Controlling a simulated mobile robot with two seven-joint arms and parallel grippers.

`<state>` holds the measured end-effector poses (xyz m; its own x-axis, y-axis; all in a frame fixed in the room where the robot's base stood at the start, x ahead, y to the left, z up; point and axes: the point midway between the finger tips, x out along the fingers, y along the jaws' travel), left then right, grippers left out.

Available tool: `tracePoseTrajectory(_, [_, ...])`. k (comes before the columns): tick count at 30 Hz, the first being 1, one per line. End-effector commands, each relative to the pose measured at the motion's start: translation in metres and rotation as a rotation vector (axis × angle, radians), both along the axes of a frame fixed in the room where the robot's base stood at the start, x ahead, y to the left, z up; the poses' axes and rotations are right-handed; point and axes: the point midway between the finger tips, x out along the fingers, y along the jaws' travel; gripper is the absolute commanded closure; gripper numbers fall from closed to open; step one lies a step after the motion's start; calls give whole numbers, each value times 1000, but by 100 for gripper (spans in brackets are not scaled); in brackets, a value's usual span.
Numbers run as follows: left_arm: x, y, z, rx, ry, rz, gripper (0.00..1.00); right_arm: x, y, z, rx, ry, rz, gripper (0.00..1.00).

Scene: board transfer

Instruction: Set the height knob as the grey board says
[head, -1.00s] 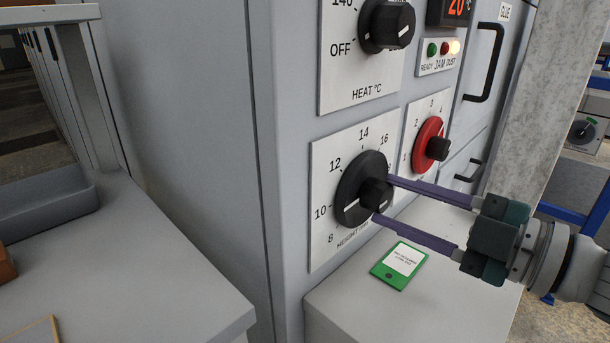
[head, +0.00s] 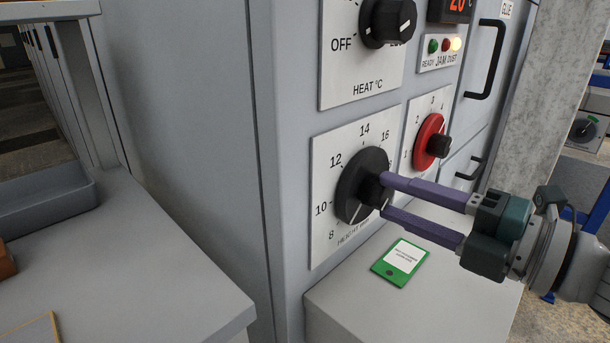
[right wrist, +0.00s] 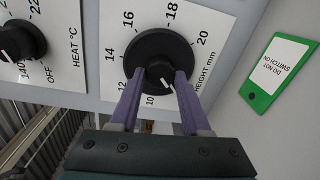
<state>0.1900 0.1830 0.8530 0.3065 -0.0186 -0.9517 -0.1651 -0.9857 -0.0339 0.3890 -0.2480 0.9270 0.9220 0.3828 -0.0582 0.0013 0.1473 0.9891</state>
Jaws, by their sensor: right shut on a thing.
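The black height knob (head: 350,183) sits on a white plate (head: 325,160) marked from 8 upward, on the front of the grey machine. Its white pointer line aims down and left, close to 8 and below 10. The knob also shows in the right wrist view (right wrist: 150,50), with the pointer past 10 on the low side. My right gripper (head: 384,194) is shut on the knob's centre grip, one finger on each side, as the right wrist view also shows (right wrist: 161,75). My left gripper and the grey board are not in view.
A black heat knob (head: 380,22) is above and a red knob (head: 428,135) is to the right. A green card (head: 390,273) reading "DO NOT SWITCH ON" lies on the ledge (head: 350,295) below. A grey worktop (head: 130,270) is at left.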

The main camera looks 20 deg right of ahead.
Motion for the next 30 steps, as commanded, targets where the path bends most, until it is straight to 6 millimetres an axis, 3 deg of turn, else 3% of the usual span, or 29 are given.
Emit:
tracePoseTrajectory(17, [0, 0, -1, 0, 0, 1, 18, 0, 0, 0, -35, -15, 0, 100])
tracePoseTrajectory(18, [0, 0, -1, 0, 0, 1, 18, 0, 0, 0, -35, -15, 0, 52])
tracePoseTrajectory(26, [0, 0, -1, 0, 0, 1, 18, 0, 0, 0, -33, -14, 0, 23])
tracePoseTrajectory(30, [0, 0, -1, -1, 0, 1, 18, 0, 0, 0, -32, -14, 0, 23])
